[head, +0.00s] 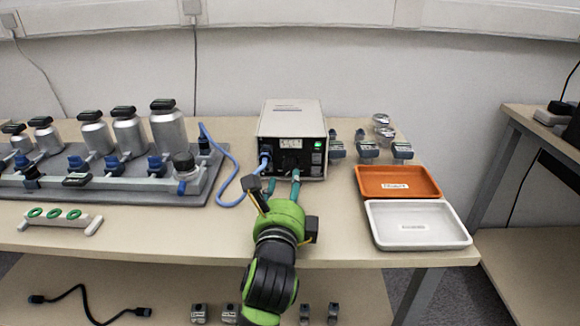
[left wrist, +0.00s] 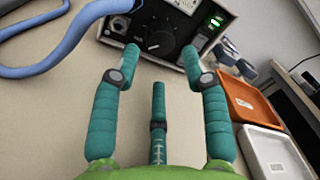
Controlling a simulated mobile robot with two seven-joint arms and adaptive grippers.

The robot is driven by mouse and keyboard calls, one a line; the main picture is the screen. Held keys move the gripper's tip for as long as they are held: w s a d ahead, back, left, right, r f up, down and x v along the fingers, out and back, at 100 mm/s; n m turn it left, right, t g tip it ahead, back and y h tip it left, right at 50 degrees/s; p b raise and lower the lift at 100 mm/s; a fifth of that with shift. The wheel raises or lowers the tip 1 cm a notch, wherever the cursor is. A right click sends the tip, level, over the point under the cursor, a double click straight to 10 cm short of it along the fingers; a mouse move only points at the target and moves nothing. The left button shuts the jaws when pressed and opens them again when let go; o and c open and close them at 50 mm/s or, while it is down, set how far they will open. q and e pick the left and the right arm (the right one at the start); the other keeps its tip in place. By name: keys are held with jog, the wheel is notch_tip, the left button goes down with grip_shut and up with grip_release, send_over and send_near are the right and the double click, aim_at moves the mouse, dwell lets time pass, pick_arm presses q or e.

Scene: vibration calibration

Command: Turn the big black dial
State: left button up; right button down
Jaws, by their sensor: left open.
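The big black dial (left wrist: 159,42) is on the front face of a beige instrument box (head: 291,119), with a scale around it. In the left wrist view it lies straight ahead, between the fingertips and beyond them. In the head view the dial is partly hard to make out behind my fingers. My left gripper (head: 281,182) is in front of the box, its teal fingers pointing at the panel. It also shows in the left wrist view (left wrist: 162,65), open, with nothing between its fingers. My right gripper is not in view.
A blue cable (head: 230,178) runs from the box's front to the left. A grey board (head: 205,188) with metal cylinders stands left. An orange tray (head: 370,187) and a white tray (head: 385,232) lie right. Small grey clamps (head: 367,151) sit beside the box.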

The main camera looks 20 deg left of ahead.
aim_at(289, 170)
pick_arm(q)
jog(key=x, duration=0.5)
jog(key=shift+w+a, duration=0.1)
jog(key=shift+w, duration=0.25)
jog(key=c, duration=0.8)
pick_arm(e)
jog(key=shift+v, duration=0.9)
